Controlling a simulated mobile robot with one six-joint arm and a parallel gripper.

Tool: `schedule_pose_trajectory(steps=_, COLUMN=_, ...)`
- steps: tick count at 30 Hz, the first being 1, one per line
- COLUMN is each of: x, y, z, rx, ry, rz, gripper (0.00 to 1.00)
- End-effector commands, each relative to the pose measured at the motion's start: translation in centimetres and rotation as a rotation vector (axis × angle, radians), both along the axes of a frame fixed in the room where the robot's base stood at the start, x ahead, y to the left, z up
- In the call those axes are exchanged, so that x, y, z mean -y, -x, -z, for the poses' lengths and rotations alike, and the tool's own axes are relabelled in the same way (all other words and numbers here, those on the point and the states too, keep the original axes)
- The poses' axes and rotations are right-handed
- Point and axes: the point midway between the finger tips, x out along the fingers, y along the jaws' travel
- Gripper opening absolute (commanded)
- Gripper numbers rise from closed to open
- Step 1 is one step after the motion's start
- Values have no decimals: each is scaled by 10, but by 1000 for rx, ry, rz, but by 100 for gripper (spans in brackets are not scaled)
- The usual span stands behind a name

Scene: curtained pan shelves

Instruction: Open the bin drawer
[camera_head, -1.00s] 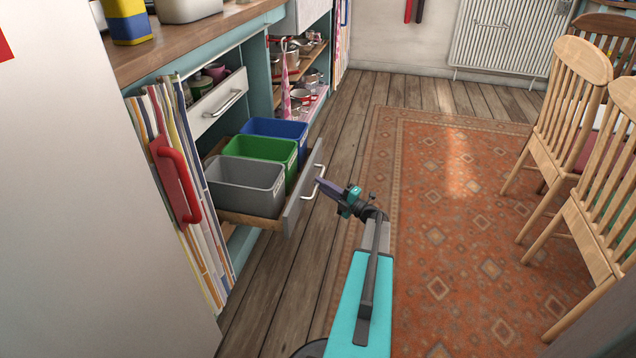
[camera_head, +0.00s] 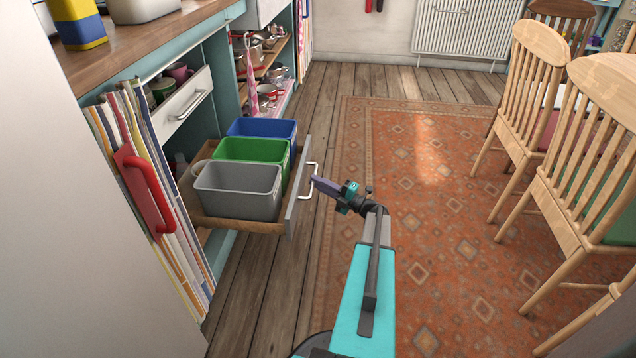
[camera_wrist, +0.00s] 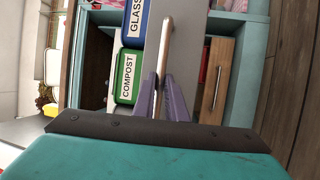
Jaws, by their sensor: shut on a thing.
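The bin drawer (camera_head: 298,190) is pulled out from the cabinet, with a grey front and a light metal bar handle (camera_head: 314,178). It holds a grey bin (camera_head: 238,195), a green bin (camera_head: 250,151) and a blue bin (camera_head: 262,128). My gripper (camera_head: 318,181) is at the handle from the room side. In the wrist view, its purple fingers (camera_wrist: 162,98) are shut on the handle (camera_wrist: 166,45). The wrist view also shows a green bin labelled COMPOST (camera_wrist: 127,75) and a blue bin labelled GLASS (camera_wrist: 134,22).
A white drawer (camera_head: 182,103) above stands partly out. The patterned rug (camera_head: 440,200) is clear between my arm and the wooden chairs (camera_head: 560,130) at the right.

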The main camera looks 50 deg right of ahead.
Motion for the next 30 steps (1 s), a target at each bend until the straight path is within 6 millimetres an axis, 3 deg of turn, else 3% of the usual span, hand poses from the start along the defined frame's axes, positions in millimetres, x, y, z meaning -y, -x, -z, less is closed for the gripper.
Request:
schedule_pose_trajectory(steps=2, x=5, y=-3, z=-3, rx=4, ry=-1, rz=13, gripper=0)
schedule_pose_trajectory(steps=3, x=4, y=-3, z=-3, rx=4, ry=-2, rz=13, gripper=18)
schedule_pose_trajectory(steps=6, x=1, y=-4, z=-2, rx=3, ry=-2, rz=9, gripper=30)
schedule_pose_trajectory(steps=20, x=0, y=2, z=0, rx=0, ry=-3, rz=4, gripper=30)
schedule_pose_trajectory(steps=30, x=10, y=43, z=6, rx=0, ry=-3, rz=8, gripper=30)
